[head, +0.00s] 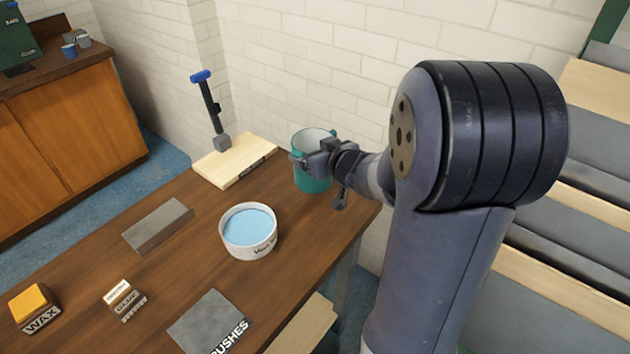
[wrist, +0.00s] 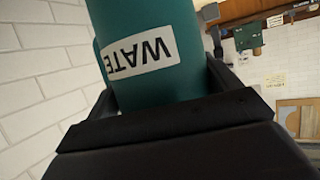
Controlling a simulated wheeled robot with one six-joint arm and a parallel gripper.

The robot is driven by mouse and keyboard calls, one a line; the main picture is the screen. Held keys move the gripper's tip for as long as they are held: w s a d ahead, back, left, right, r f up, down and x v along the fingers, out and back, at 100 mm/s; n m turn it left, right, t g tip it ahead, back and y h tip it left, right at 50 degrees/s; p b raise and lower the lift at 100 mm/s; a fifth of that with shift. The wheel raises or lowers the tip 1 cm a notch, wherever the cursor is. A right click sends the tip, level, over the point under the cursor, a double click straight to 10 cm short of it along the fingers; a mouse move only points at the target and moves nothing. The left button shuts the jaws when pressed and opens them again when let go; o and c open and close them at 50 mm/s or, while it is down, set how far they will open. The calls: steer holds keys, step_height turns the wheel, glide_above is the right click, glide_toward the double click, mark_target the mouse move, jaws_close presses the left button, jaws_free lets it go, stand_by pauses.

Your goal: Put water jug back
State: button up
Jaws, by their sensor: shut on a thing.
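The water jug (head: 312,178) is a teal cylinder with a pale inside, near the far right corner of the wooden table. My gripper (head: 303,160) is shut on it from the right side. In the wrist view the jug (wrist: 150,30) fills the space between the fingers, with its white label reading "WATE" upside down. The jug looks upright in the head view. I cannot tell whether its base touches the table. A white bowl (head: 248,247) of light blue water stands on the table in front of the jug.
A pale wooden board (head: 232,160) with a blue-topped upright tool (head: 210,107) lies at the back. A grey block (head: 158,225), a wax block (head: 36,305), a glue block (head: 124,299) and a grey brushes plate (head: 210,322) are nearer. White brick walls stand behind.

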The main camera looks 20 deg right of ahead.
steer(key=shift+f+b, duration=0.7)
steer(key=shift+f, duration=1.8)
steer(key=shift+f, duration=0.1)
steer(key=shift+f, duration=0.15)
steer(key=o, duration=1.8)
steer(key=shift+r, duration=0.25)
steer(key=shift+s+r, duration=0.15)
steer(key=shift+s, duration=0.1)
steer(key=shift+p+v, duration=1.15)
steer(key=shift+v, duration=4.6)
